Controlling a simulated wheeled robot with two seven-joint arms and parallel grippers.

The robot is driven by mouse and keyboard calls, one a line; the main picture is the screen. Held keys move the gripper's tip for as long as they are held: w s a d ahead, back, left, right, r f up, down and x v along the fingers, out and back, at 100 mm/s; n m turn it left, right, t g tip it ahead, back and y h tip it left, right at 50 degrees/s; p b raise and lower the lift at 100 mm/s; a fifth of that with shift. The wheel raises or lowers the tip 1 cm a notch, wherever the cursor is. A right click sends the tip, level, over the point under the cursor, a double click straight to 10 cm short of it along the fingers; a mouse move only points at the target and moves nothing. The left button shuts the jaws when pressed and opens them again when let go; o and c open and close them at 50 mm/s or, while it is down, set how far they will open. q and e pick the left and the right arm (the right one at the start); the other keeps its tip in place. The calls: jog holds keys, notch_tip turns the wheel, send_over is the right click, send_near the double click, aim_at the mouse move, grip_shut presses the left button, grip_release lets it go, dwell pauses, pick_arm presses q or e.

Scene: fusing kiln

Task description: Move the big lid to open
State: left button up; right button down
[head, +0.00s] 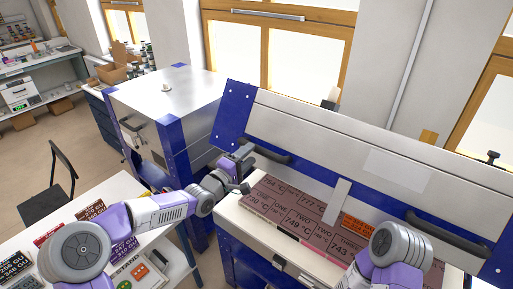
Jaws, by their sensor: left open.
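The big lid (335,130) belongs to the kiln in the middle and right. It is a long whitish panel with blue ends, raised and tilted over the kiln body (262,229). It has one black handle on the left (265,154) and one on the right (445,233). My left gripper (244,172) is open beside the left handle, close to its left end; I cannot tell whether it touches. My right arm shows at the lower right, in front of the kiln; its gripper is not in view.
Brown tiles with printed temperatures (292,205) lie in the kiln's opening. A second grey and blue kiln (170,95) stands behind on the left. A white table (115,190) with labelled blocks is at the lower left, with a black chair (62,170) beyond it.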

aim_at(257, 148)
pick_arm(q)
jog(key=shift+p+x, duration=0.3)
jog(key=shift+x, duration=2.1)
jog(key=shift+f, duration=0.1)
grip_shut()
